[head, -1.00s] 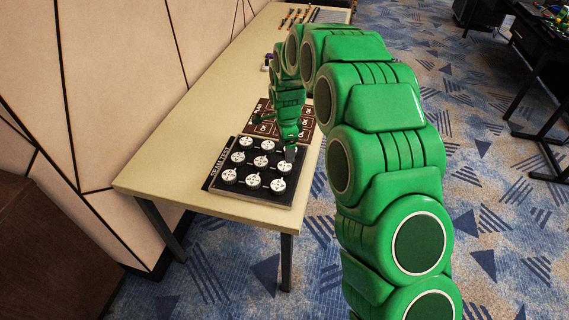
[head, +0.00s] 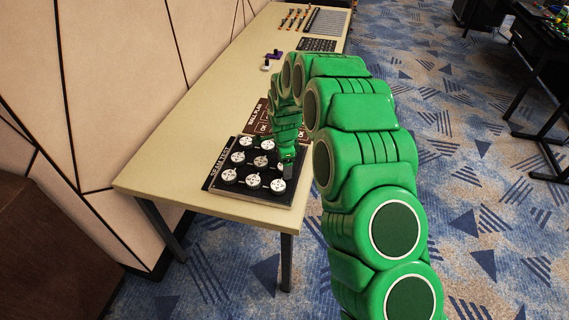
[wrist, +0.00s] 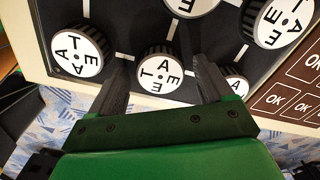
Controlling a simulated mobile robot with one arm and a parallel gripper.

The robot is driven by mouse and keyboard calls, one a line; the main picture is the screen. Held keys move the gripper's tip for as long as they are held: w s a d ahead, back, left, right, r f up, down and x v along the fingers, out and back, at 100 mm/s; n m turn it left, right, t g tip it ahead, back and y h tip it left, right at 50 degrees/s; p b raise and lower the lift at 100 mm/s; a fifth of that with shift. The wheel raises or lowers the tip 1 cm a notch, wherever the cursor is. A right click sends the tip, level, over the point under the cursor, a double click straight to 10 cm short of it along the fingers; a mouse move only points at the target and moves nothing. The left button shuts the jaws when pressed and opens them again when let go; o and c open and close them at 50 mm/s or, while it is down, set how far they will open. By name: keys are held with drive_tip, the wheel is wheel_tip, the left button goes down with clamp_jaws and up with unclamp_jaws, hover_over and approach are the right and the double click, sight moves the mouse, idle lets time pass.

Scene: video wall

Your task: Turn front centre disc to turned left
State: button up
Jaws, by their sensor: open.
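The front centre disc (wrist: 160,72) is a white-faced dial with black letters and a dark ribbed rim, in the middle of the near row in the wrist view. My gripper (wrist: 163,66) is open, with one dark finger on each side of this disc. I cannot tell whether the fingers touch its rim. In the head view my gripper (head: 287,167) is over the right edge of the black SEAM TEST board (head: 217,168) and hides this disc. The neighbouring front discs are to the left (wrist: 78,55) and, partly behind the right finger, to the right (wrist: 232,85).
Other lettered discs (wrist: 278,22) stand close behind. A brown board with OK labels (wrist: 295,85) adjoins the disc board. The table (head: 180,135) has clear surface to the left; a purple item (head: 273,56) and a keypad (head: 317,45) lie farther back.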

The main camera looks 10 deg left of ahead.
drive_tip(key=c, duration=1)
drive_tip(key=shift+c, duration=0.2)
drive_tip(key=shift+n, duration=0.3)
